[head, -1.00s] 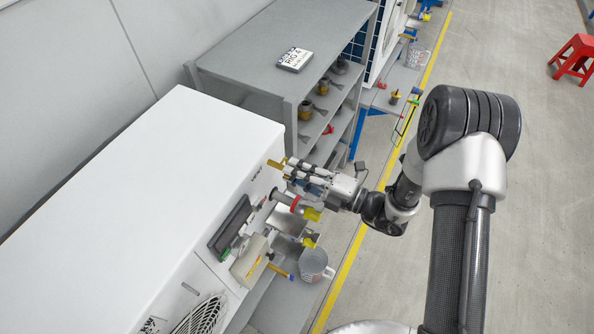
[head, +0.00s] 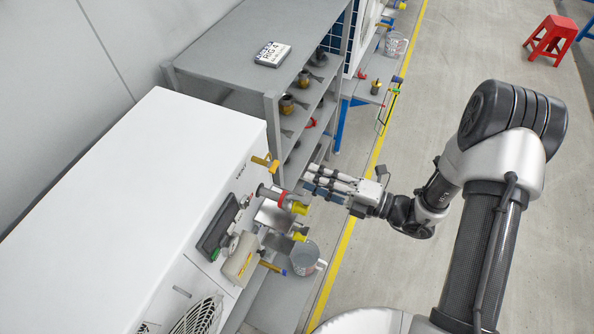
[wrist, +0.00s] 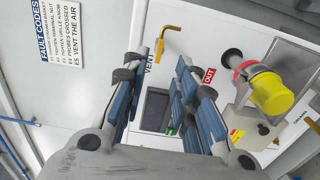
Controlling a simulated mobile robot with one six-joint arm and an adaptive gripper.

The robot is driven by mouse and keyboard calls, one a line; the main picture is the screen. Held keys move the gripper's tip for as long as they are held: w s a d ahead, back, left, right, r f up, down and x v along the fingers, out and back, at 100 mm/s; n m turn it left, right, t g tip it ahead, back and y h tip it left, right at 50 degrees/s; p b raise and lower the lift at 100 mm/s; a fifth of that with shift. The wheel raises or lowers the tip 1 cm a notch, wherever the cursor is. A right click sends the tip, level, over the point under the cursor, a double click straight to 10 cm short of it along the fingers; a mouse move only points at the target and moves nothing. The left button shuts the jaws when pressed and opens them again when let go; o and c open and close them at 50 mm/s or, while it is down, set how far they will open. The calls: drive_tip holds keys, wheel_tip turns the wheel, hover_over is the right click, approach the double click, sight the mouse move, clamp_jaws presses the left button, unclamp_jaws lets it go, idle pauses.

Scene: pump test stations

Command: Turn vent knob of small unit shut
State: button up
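The white unit (head: 150,170) fills the left of the head view. Its vent knob, a yellow bent lever (head: 265,162), sticks out of the front panel near its top corner. The lever lies beyond the fingertips.
A red-ringed pipe with a yellow cap (head: 285,200) juts from the panel below the lever; it also shows in the wrist view (wrist: 270,92). A grey shelf (head: 225,65) stands beside the unit.

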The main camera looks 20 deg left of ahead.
drive_tip(key=shift+s+d, duration=0.1)
drive_tip(key=shift+d, duration=1.15)
drive_tip(key=s+d+r+n+g+h+b, duration=0.1)
drive_tip(key=s+d+n+g+h+b, duration=0.35)
drive_tip(key=n, duration=0.65)
drive_tip(key=s+d+r+n+g+h+b, duration=0.1)
drive_tip(key=s+n+h+b, duration=0.45)
drive_tip(key=s+n, duration=0.4)
drive_tip(key=s+d+f+n+t+h+b, duration=0.1)
drive_tip(key=d+n+t+h+b, duration=0.7)
drive_tip(key=d+n, duration=0.7)
drive_tip(key=shift+s+d+f+n+t+b, duration=0.15)
drive_tip(key=shift+s+f+n+t+b, duration=0.2)
drive_tip(key=shift+n+b, duration=0.6)
